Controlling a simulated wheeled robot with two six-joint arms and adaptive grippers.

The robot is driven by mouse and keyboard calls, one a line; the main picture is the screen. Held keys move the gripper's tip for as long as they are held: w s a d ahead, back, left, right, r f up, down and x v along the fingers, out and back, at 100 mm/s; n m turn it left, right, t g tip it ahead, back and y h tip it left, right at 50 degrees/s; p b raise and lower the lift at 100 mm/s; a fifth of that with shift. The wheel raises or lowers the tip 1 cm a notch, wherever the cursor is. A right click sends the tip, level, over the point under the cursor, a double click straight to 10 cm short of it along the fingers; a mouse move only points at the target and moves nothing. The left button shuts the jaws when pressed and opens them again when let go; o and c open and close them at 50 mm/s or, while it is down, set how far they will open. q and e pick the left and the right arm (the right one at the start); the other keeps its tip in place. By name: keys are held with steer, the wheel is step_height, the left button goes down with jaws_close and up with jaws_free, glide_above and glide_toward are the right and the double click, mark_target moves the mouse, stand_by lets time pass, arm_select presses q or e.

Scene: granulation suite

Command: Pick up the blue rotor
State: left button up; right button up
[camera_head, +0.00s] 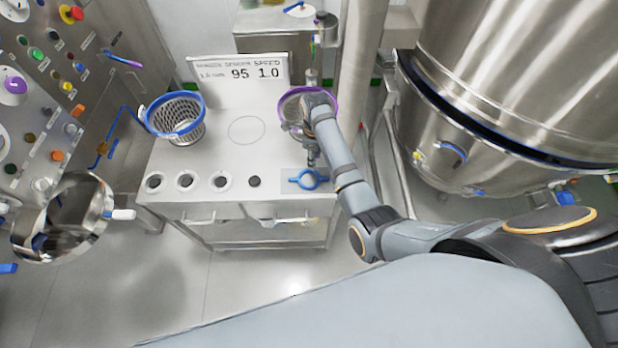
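The blue rotor (309,179), a small ring with short arms sticking out, lies on a pale blue patch at the right front of the metal table. My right gripper (311,160) points down just behind it in the picture, over the table's right side. Its fingers are small and partly hidden by the wrist, so I cannot tell whether they are open or shut, or whether they touch the rotor. My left gripper is not in view.
A purple-rimmed basket (291,107) stands right by my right wrist. A blue-rimmed basket (178,116) stands at the table's left. The table's middle (225,155) is clear, with holes along its front. A large steel vessel (500,80) stands right.

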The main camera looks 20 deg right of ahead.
steer(key=shift+s+a+f, duration=0.1)
steer(key=shift+f, duration=0.15)
steer(key=f, duration=0.2)
steer(key=f+p, duration=0.1)
steer(key=f, duration=0.1)
steer(key=shift+s+a+f, duration=0.1)
steer(key=shift+a+f, duration=0.1)
steer(key=shift+f, duration=0.1)
jaws_close()
